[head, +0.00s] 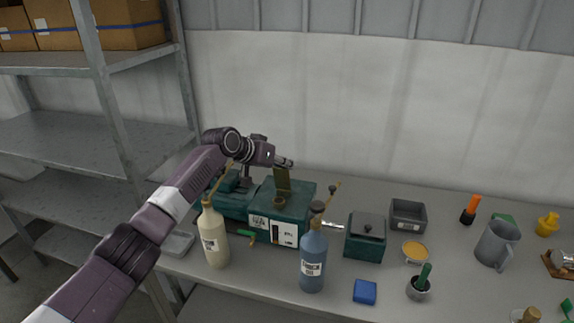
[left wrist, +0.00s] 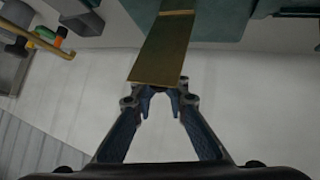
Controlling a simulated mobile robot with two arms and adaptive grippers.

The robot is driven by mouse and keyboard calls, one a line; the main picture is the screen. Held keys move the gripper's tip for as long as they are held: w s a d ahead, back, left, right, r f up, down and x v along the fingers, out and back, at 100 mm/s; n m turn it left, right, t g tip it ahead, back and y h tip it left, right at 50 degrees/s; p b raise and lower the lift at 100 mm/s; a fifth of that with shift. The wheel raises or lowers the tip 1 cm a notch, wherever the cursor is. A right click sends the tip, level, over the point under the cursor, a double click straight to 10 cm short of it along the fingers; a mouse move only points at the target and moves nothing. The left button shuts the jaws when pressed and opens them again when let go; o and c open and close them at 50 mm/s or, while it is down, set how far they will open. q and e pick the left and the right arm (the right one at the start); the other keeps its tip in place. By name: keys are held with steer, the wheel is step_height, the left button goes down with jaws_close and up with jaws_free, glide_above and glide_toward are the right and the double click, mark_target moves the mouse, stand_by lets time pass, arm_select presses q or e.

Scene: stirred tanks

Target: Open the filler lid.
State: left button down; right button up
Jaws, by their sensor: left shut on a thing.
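The filler lid (head: 282,179) is a flat brass-coloured flap standing raised behind the round filler neck (head: 279,202) on top of the green tank (head: 285,225). My left gripper (head: 285,163) is at the lid's upper edge, shut on it. In the left wrist view the lid (left wrist: 165,50) runs up from between the fingertips of my left gripper (left wrist: 160,93) toward the green tank at the top. The fingertips are partly hidden by the lid's edge. My right gripper is not in view.
A cream bottle (head: 214,240) and a blue bottle (head: 313,262) stand in front of the tank. A metal shelf (head: 95,135) is at the left, and a pale wall lies behind.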

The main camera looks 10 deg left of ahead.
arm_select(q)
steer(key=shift+w+a+r, duration=0.15)
steer(key=shift+a+r, duration=0.05)
steer(key=shift+a, duration=0.2)
steer(key=c, duration=2.3)
jaws_free()
steer(key=o, duration=0.4)
steer(key=shift+a+f, duration=0.15)
steer(key=shift+a, duration=0.1)
steer(key=shift+c, duration=0.2)
steer(key=shift+d, duration=0.4)
steer(key=v, duration=1.2)
steer(key=shift+a, duration=0.2)
steer(key=shift+f, duration=0.1)
